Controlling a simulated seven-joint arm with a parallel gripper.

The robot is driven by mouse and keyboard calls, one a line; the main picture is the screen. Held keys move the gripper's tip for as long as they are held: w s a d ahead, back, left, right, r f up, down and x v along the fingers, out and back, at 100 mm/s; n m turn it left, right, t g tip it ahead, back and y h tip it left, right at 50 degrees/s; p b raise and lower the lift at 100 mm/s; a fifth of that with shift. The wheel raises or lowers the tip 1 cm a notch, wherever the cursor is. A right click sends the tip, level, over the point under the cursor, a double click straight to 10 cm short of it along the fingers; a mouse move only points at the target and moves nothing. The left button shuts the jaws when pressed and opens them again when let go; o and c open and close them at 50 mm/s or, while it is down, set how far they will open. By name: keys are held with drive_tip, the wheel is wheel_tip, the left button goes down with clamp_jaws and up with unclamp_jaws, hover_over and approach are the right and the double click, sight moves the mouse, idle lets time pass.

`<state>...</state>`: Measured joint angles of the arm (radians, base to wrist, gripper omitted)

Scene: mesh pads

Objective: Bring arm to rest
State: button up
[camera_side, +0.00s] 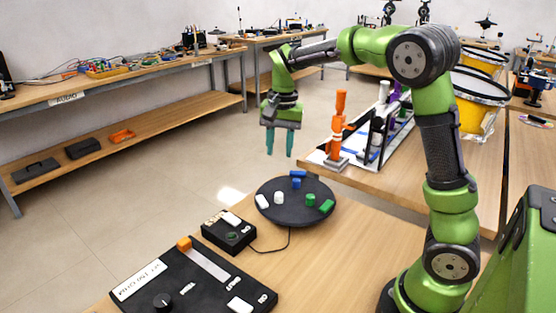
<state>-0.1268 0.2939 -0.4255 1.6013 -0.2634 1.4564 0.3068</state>
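My gripper (279,142) hangs in the air from my green arm, its teal fingers pointing down. The two fingers are apart with a gap between them, and nothing shows between them. In this view it appears above and behind the round black pad (268,214), clear of it. On the pad stand white pieces (279,198), blue pieces (297,181) and green pieces (326,207).
A black slider panel (195,285) with an orange knob (184,243) and a small black box (229,236) lie on the front table. An orange upright tool (339,125) stands right of my gripper. A yellow bucket (474,112) is behind my arm.

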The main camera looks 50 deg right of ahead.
drive_tip(key=s+a+r+n+t+y, duration=0.1)
drive_tip(key=s+a+n+t, duration=0.2)
drive_tip(key=s+a, duration=0.3)
drive_tip(key=s+a+r+n+t, duration=0.2)
drive_tip(key=s+a+n, duration=0.3)
drive_tip(key=s, duration=0.7)
drive_tip(key=shift+a+r+t+y, duration=0.2)
drive_tip(key=shift+a+t+y, duration=0.25)
drive_tip(key=shift+t, duration=0.35)
clamp_jaws()
